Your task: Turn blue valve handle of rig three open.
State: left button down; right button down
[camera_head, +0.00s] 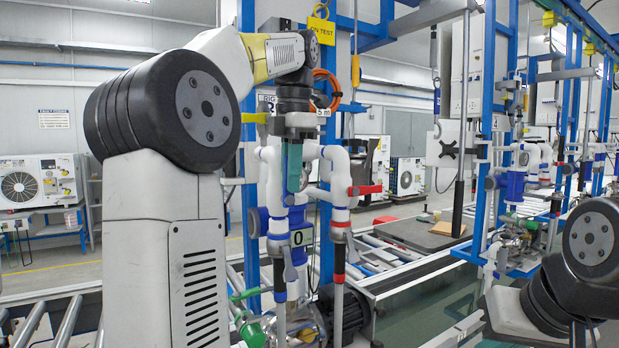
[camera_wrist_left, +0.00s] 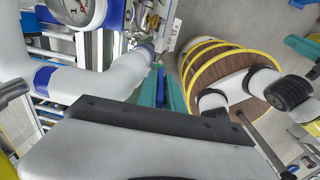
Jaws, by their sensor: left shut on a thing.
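The rig (camera_head: 338,215) in front of me has white pipes with blue and red bands. Its sign is partly covered, so I cannot read the rig number. My left gripper (camera_head: 294,185), with teal fingers, points down at the left white pipe. In the left wrist view the fingers (camera_wrist_left: 161,82) are closed around a small blue piece (camera_wrist_left: 159,69), which looks like the blue valve handle. In the head view the fingers and wrist hide that handle, so its angle cannot be told. My right arm shows at the lower right, but its gripper is out of view.
A red valve handle (camera_head: 366,189) sticks out from the right pipe, close to my left gripper. Green-handled fittings (camera_head: 246,296) and a dark motor (camera_head: 354,312) sit below. A pressure gauge (camera_wrist_left: 72,10) shows in the wrist view. Another rig (camera_head: 515,185) stands at the right.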

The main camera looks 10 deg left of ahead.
pick_arm(q)
jog(key=shift+w, duration=0.1)
jog(key=c, duration=1.5)
grip_release()
